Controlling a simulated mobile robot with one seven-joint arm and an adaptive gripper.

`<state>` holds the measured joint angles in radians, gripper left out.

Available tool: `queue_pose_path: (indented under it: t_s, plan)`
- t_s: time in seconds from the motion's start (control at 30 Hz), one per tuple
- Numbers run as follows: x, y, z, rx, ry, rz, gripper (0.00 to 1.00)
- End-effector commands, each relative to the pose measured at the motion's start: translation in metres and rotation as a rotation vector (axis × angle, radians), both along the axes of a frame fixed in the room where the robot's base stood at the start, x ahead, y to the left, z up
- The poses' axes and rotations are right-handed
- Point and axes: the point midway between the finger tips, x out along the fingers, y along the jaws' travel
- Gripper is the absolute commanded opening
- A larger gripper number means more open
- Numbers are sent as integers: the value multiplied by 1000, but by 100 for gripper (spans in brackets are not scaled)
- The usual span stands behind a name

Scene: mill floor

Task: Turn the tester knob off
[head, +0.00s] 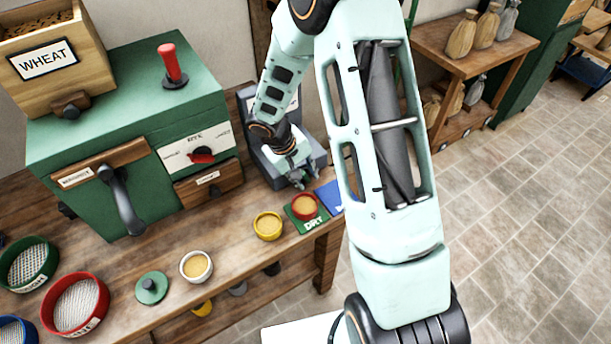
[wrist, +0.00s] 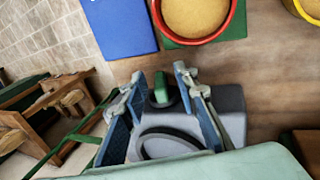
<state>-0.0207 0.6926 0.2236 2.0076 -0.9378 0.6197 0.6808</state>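The tester is a grey block-like device on the wooden bench, mostly behind my arm in the head view (head: 317,153). In the wrist view its grey body (wrist: 232,103) fills the lower middle, with a dark ring on it. A green knob (wrist: 164,90) stands at its front edge; my gripper and arm hide it in the head view. My gripper (wrist: 160,74) is open, one finger on each side of the knob. The right finger looks close to the knob; contact cannot be told. My gripper also shows in the head view (head: 299,178), pointing down at the tester.
A green mill (head: 95,150) with a red-pointer dial (head: 202,155) and a crank stands left. A red bowl (head: 304,206) sits on a green card beside a blue card (wrist: 122,28). A yellow bowl (head: 268,226) and a white bowl (head: 196,267) are nearby. Floor is clear right.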

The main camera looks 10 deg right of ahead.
Motion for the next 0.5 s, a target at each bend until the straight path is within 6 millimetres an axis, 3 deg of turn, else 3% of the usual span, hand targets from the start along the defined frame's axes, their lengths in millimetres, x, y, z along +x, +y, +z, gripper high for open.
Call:
queue_pose_path:
  t_s: [0.2, 0.43, 0.5]
  plan:
    - [0, 0, 0, 0, 0, -1, 28]
    - [0, 0, 0, 0, 0, -1, 2]
    - [0, 0, 0, 0, 0, -1, 0]
